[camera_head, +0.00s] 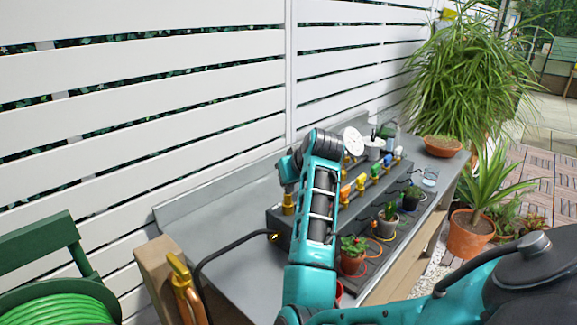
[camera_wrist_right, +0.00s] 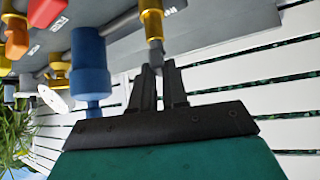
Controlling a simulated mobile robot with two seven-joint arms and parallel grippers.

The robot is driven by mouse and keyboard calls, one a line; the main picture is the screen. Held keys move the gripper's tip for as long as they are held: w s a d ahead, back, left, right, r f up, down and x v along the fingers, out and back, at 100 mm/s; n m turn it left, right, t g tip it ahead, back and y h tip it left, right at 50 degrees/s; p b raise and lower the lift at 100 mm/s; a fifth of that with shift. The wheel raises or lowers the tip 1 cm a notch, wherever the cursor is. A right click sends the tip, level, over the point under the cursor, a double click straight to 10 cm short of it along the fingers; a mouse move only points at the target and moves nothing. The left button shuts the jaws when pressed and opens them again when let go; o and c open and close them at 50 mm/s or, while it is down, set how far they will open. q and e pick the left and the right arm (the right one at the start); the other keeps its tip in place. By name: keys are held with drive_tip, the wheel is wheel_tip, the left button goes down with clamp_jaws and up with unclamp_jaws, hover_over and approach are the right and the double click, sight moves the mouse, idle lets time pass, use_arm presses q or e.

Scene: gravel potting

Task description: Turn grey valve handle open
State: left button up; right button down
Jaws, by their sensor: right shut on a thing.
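In the right wrist view the grey valve handle (camera_wrist_right: 155,55) is a short grey piece below a brass valve fitting (camera_wrist_right: 151,17). My right gripper (camera_wrist_right: 158,72) is shut on the grey handle, with its black fingertips on either side of it. In the head view my right arm reaches over the grey manifold box (camera_head: 273,219) and hides its middle. A brass fitting (camera_head: 289,203) shows just left of the arm. The right fingers and the grey handle are hidden there. My left gripper is in neither view.
Potted plants (camera_head: 353,246) stand along the bench front. A black hose (camera_head: 225,245) leaves the left end. A white slatted fence (camera_head: 150,100) rises behind.

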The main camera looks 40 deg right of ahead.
drive_tip(key=shift+s+d+f+n+y, duration=0.1)
drive_tip(key=shift+f+n+y, duration=0.05)
drive_tip(key=shift+n+y, duration=0.85)
drive_tip(key=shift+s+d+f+n+y, duration=0.15)
drive_tip(key=shift+n+y, duration=0.55)
drive_tip(key=shift+n, duration=0.5)
drive_tip(key=shift+w+a, duration=0.1)
drive_tip(key=c, duration=1.1)
unclamp_jaws()
drive_tip(key=shift+w, duration=0.1)
drive_tip(key=shift+c, duration=0.2)
drive_tip(key=v, duration=1.3)
